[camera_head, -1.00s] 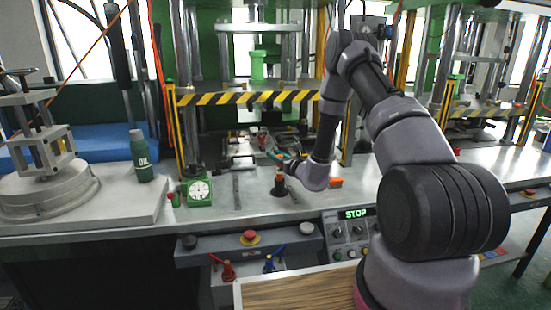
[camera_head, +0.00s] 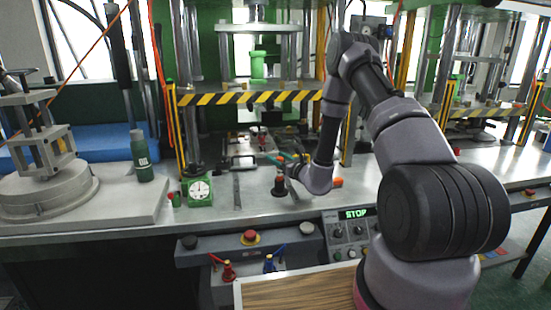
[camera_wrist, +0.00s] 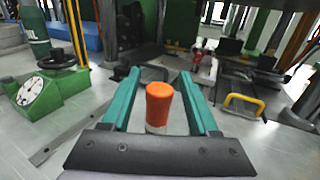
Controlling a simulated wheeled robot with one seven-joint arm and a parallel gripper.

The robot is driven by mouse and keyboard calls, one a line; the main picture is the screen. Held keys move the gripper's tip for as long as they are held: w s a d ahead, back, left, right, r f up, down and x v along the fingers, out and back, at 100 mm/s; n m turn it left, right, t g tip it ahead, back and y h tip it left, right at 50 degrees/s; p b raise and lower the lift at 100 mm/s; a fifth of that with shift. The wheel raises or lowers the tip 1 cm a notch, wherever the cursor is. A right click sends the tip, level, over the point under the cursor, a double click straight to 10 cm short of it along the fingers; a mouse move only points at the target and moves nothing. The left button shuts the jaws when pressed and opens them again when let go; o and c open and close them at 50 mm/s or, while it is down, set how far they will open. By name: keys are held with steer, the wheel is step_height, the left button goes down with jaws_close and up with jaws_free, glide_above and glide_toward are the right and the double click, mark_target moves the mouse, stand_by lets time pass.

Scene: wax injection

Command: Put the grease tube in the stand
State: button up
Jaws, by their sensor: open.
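The grease tube shows in the wrist view as an upright orange cap (camera_wrist: 159,104) with a pale band below it. Its lower part is hidden behind my gripper's dark plate. In the head view, a small reddish top shows over the dark round stand (camera_head: 279,187) on the metal bench; the tube seems to be upright in it, but how deep I cannot tell. My gripper (camera_wrist: 158,76) is open, with one teal finger on each side of the orange cap and visible gaps. In the head view my gripper (camera_head: 281,158) is just above and behind the stand.
A green dial gauge (camera_head: 200,192) and a green oil bottle (camera_head: 141,158) stand to the left. A striped press bar (camera_head: 250,97) crosses above the back of the bench. An orange block (camera_head: 337,183) lies right of my wrist.

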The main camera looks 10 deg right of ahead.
steer(key=v, duration=1)
steer(key=s+a+r+n+g+y, duration=0.35)
steer(key=a+r+n+y, duration=0.4)
steer(key=r, duration=0.45)
steer(key=s+a+r+n+g, duration=0.6)
steer(key=s+r+n+g, duration=0.5)
steer(key=s, duration=0.2)
steer(key=s+d+r+n+g+h, duration=0.1)
steer(key=s+d+n+h, duration=0.15)
steer(key=s, duration=0.25)
steer(key=s+d+r+n+h, duration=0.1)
steer(key=s+r+n+h, duration=0.15)
steer(key=s+h, duration=0.2)
steer(key=s+d+r+n+t+h, duration=0.1)
steer(key=s+d+r+t+h, duration=0.1)
steer(key=d, duration=0.3)
steer(key=s+d+r+n+t+h, duration=0.2)
steer(key=d+r+t+h, duration=0.2)
steer(key=d, duration=0.2)
steer(key=shift+s+d+r, duration=0.2)
steer(key=shift+s+d, duration=0.05)
